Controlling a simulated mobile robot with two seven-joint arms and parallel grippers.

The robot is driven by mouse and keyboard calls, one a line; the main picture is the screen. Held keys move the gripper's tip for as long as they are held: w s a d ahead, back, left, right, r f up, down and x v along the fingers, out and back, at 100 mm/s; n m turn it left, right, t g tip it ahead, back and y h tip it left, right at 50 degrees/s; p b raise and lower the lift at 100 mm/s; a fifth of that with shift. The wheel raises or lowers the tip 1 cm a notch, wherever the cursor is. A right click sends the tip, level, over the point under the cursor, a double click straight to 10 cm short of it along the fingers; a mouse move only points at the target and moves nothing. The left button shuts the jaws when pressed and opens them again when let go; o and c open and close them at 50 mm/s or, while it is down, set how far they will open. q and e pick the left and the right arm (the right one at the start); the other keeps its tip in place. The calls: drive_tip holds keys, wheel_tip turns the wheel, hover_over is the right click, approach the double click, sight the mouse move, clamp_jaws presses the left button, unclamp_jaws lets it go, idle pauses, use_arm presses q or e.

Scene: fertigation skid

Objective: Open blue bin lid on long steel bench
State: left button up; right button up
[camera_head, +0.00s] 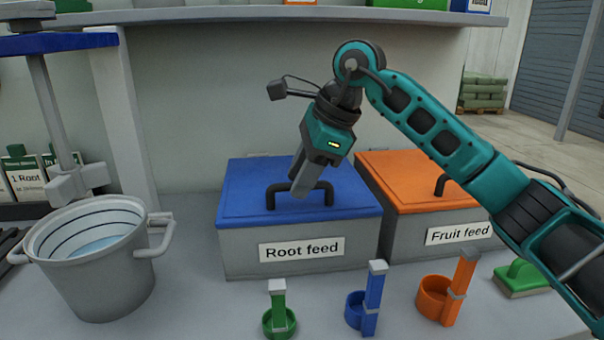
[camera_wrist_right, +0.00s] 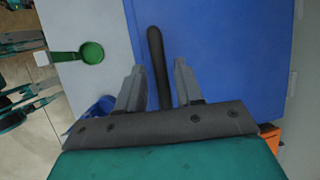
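The blue bin lid (camera_head: 245,185) lies closed on a grey bin labelled "Root feed" (camera_head: 300,249), on the steel bench (camera_head: 190,290). A black bar handle (camera_head: 275,190) stands on the lid. My right gripper (camera_head: 302,190) points down at the handle. In the right wrist view, its two fingers (camera_wrist_right: 158,85) are apart, with the black handle (camera_wrist_right: 155,55) running between them and a gap on each side. The blue lid (camera_wrist_right: 220,50) fills much of that view. I cannot tell exactly how deep the fingers reach around the handle. My left gripper is not in view.
An orange-lidded bin (camera_head: 405,175) labelled "Fruit feed" stands close on the right. A grey bucket (camera_head: 95,255) stands left. Green (camera_head: 279,310), blue (camera_head: 372,300) and orange (camera_head: 450,290) scoops stand in front, with a green brush (camera_head: 522,279) at right. A shelf (camera_head: 300,17) runs above.

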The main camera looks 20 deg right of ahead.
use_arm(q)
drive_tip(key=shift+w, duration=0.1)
use_arm(e)
clamp_jaws()
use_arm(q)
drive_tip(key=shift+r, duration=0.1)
